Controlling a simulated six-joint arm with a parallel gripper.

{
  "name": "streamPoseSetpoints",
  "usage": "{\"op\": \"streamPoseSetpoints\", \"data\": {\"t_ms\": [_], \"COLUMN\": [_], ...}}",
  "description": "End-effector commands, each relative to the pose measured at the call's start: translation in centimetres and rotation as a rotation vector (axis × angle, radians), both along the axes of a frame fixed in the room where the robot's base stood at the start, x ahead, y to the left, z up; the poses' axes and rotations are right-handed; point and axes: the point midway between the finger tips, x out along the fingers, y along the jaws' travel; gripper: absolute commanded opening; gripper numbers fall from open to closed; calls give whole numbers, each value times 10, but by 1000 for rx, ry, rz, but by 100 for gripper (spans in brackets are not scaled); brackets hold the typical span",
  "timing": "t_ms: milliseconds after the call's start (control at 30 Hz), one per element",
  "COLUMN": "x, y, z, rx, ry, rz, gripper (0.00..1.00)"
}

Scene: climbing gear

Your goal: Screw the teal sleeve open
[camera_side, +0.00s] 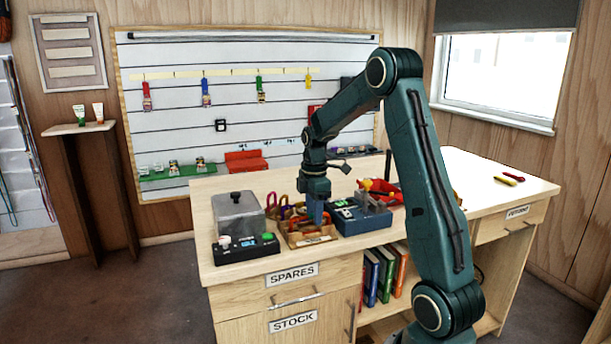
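My gripper (318,212) points straight down over the right part of a small wooden tray (312,240) on the bench. Its fingers are small here and seen edge-on, so I cannot tell whether they are open or shut, or whether they touch anything. Several orange and red pieces of gear (296,224), which look like carabiners, lie in and around the tray beside the fingers. I cannot make out a teal sleeve; it may be hidden by the gripper or too small to see.
A black device with a green button (246,248) and a grey clear-sided box (240,214) stand left of the tray. A blue device (362,219) stands close on the right, with a red bin (381,188) behind it. The bench top (470,182) is mostly clear at the right.

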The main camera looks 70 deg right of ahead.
Motion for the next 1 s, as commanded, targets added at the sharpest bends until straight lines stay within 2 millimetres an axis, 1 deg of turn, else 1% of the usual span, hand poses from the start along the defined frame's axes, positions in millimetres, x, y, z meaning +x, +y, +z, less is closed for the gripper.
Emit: {"op": "streamPoseSetpoints", "data": {"t_ms": [433, 1000], "x": [-2, -3], "y": [3, 3], "z": [-1, -14], "rx": [0, 1], "ry": [0, 1], "rz": [0, 0], "gripper": [40, 40]}}
